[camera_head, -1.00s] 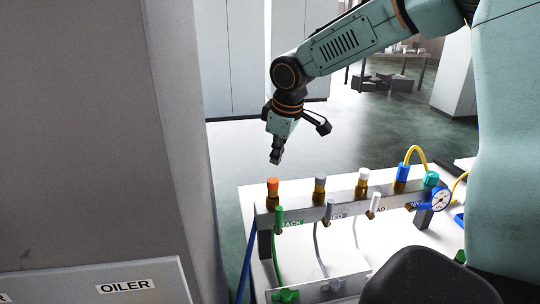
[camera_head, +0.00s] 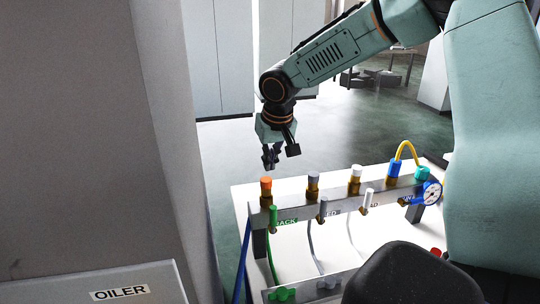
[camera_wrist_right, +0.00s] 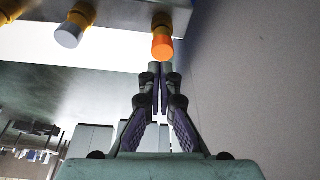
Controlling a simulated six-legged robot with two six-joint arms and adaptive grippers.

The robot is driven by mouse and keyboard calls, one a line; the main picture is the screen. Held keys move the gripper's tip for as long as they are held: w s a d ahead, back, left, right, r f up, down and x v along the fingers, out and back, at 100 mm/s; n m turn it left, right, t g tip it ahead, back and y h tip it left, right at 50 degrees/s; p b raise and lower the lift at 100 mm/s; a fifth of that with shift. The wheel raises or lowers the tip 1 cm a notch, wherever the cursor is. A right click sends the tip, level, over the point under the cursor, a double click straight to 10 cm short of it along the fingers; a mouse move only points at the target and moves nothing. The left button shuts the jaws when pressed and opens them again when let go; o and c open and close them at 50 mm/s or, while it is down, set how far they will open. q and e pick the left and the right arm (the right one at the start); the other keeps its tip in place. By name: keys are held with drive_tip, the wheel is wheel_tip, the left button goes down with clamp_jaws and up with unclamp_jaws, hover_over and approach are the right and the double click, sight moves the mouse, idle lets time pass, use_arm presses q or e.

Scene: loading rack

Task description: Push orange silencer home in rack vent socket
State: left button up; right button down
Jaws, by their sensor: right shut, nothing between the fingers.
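The orange silencer (camera_head: 266,183) stands upright on a brass fitting at the left end of the rack's metal bar (camera_head: 340,205). In the right wrist view the orange silencer (camera_wrist_right: 162,47) shows just beyond the fingertips. My right gripper (camera_head: 270,166) points down just above the silencer's top, with a small gap in the head view. Its fingers (camera_wrist_right: 154,68) are together and hold nothing. Whether the tips touch the silencer is hard to tell in the wrist view. My left gripper is not in view.
A blue fitting with a yellow hose (camera_head: 402,150) and a gauge (camera_head: 431,193) are at the right end. A tall grey cabinet wall (camera_head: 110,130) fills the left.

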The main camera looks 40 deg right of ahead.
sight(266, 179)
drive_tip(key=shift+x, duration=0.95)
drive_tip(key=shift+w+a+f+b, duration=0.1)
drive_tip(key=shift+f+b, duration=0.2)
drive_tip(key=shift+f, duration=0.05)
drive_tip(key=shift+w+a+f+b, duration=0.1)
drive_tip(key=shift+w+f+b, duration=0.05)
drive_tip(key=shift+f+b, duration=0.2)
drive_tip(key=shift+w+d+f, duration=0.1)
drive_tip(key=shift+w+f, duration=0.05)
drive_tip(key=shift+f, duration=0.15)
drive_tip(key=shift+d, duration=0.1)
drive_tip(key=shift+r, duration=0.1)
drive_tip(key=shift+f, duration=0.3)
